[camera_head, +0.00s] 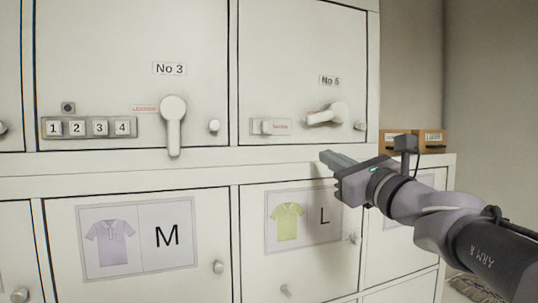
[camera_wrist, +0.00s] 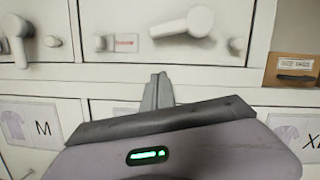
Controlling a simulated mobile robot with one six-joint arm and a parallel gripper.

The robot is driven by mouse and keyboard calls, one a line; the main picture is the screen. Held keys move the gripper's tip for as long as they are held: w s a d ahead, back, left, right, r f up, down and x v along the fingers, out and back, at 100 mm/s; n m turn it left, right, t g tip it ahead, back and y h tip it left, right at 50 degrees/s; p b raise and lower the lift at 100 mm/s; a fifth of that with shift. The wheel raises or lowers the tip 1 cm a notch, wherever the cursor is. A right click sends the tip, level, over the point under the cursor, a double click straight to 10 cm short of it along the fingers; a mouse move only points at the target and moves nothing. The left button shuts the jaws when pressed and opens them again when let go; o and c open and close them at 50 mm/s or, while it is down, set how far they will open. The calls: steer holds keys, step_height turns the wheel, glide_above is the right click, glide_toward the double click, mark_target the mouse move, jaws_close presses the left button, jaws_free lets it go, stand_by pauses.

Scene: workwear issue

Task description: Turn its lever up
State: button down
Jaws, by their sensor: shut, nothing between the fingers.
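The No 5 locker door (its number is small and could be read as 6) has a white lever (camera_head: 324,115) whose arm points left and slightly down from its round hub; it also shows in the wrist view (camera_wrist: 183,24). The No 3 door has a white lever (camera_head: 173,125) hanging straight down; part of it shows in the wrist view (camera_wrist: 17,42). My gripper (camera_head: 326,156) is shut and empty. Its fingertips are below the No 5 lever, apart from it, in front of the rail between the locker rows. They point at the lockers in the wrist view (camera_wrist: 158,78).
Beside the No 5 lever are a small slide latch (camera_head: 269,127) with a red label and a round knob (camera_head: 360,125). No 3 has a number-button strip (camera_head: 88,128). Lower doors carry M and L shirt signs (camera_head: 303,217). A brown box (camera_head: 431,140) stands at the right.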

mark_target(300, 119)
steer(key=x, duration=0.2)
steer(key=p+x, duration=0.1)
steer(key=x, duration=0.1)
steer(key=shift+s+a+r, duration=0.15)
steer(key=shift+r, duration=0.1)
steer(key=r, duration=0.1)
steer(key=r+p, duration=0.1)
steer(key=shift+s+a+r+p, duration=0.2)
steer(key=shift+r+p, duration=0.1)
steer(key=shift+s+a+r, duration=0.15)
steer(key=shift+s+r, duration=0.1)
steer(key=shift+r, duration=0.15)
steer(key=shift+w+f, duration=0.15)
steer(key=shift+w, duration=0.05)
steer(key=shift+s+a+r+m+h+p, duration=0.15)
steer(key=shift+a+r+m+p, duration=0.2)
steer(key=shift+r+m, duration=0.25)
steer(key=shift+s+a+r+m+h+p, duration=0.15)
steer(key=shift+a+r+m+p, duration=0.2)
steer(key=shift+r, duration=0.3)
steer(key=shift+d, duration=0.15)
steer(key=shift+f, duration=0.1)
